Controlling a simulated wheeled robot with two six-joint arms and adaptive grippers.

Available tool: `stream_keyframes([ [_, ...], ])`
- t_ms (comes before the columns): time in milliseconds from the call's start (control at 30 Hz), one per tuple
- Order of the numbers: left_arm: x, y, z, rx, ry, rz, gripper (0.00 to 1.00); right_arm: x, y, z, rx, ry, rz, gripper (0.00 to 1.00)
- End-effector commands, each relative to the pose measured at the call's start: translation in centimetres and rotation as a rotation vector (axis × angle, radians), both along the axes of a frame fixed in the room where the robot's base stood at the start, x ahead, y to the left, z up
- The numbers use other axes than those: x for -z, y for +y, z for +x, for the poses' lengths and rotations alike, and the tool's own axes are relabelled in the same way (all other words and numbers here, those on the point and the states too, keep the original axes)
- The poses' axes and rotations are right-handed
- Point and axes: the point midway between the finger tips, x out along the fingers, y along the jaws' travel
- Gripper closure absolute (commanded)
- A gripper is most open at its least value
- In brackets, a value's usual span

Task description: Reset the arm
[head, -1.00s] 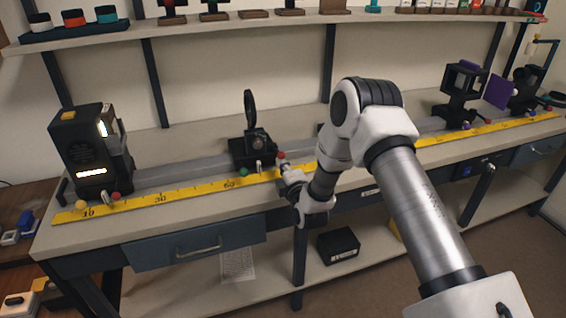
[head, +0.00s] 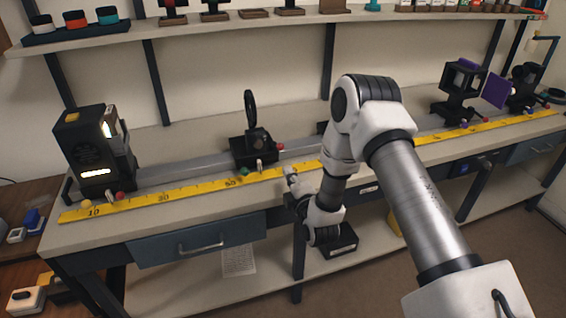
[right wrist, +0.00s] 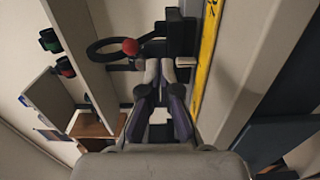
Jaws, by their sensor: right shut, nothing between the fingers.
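My right arm reaches in from the right in the head view, in front of the bench. My right gripper (head: 291,176) is at the bench's front edge, just right of and nearer than the black lens holder (head: 255,153) with its upright round lens (head: 249,112). In the right wrist view the gripper (right wrist: 160,68) has its fingers together, with nothing seen held between them. The lens holder's red knob (right wrist: 130,46) shows just beyond the fingertips there. My left gripper is not in view.
A grey rail with a yellow ruler (head: 180,191) runs along the bench. A lit lamp box (head: 88,150) stands at its left, black mounts (head: 461,92) with a purple plate (head: 497,91) at its right. A shelf (head: 200,31) hangs behind. A black box (head: 341,241) sits below.

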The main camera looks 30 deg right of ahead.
Motion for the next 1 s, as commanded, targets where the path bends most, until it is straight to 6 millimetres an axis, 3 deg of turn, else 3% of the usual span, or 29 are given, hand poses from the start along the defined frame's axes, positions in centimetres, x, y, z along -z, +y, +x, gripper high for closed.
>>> stream_keyframes([
  [600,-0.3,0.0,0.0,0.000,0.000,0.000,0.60,0.5,0.2,-0.9,-0.001,0.009,-0.001,1.00],
  [700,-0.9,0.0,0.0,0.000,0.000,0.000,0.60,2.4,2.6,-1.7,-0.049,0.069,-0.014,1.00],
  [767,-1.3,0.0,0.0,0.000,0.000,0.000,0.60,4.8,4.8,-3.4,-0.091,0.156,-0.015,1.00],
  [867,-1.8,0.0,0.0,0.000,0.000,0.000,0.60,10.4,8.6,-8.2,-0.140,0.392,0.127,1.00],
  [967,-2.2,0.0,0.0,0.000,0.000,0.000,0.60,15.8,11.6,-15.2,-0.080,0.666,0.407,1.00],
  [1000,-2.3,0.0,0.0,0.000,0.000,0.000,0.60,17.5,12.4,-18.4,-0.015,0.774,0.530,1.00],
])
